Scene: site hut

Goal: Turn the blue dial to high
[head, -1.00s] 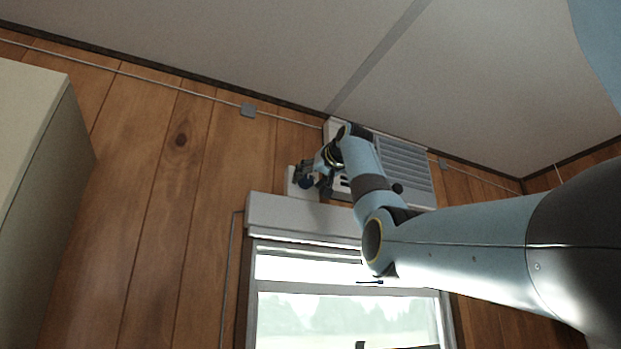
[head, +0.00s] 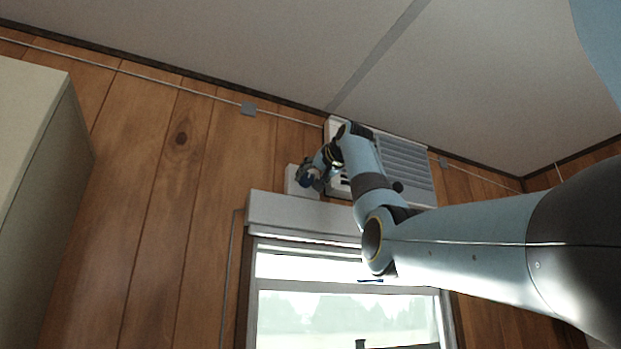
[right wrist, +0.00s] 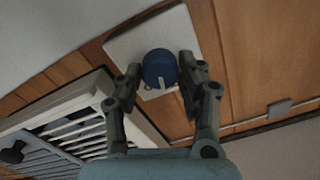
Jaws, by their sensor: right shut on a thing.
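The blue dial (right wrist: 158,68) sits on a pale square plate (right wrist: 122,47) on the wood wall; a light pointer mark shows on its face in the right wrist view. My right gripper (right wrist: 160,76) has a finger on each side of the dial and is shut on it. In the head view the right gripper (head: 313,172) is at the plate (head: 291,184), and it largely hides the dial. Any marks for the dial's settings are too small or hidden to read. My left gripper is not in view.
A louvred wall unit (head: 405,165) is mounted right of the plate, close to my right arm. A window with a pale box (head: 290,213) above it lies below. A tall cabinet (head: 30,150) stands at the left. Conduit runs along the wall top.

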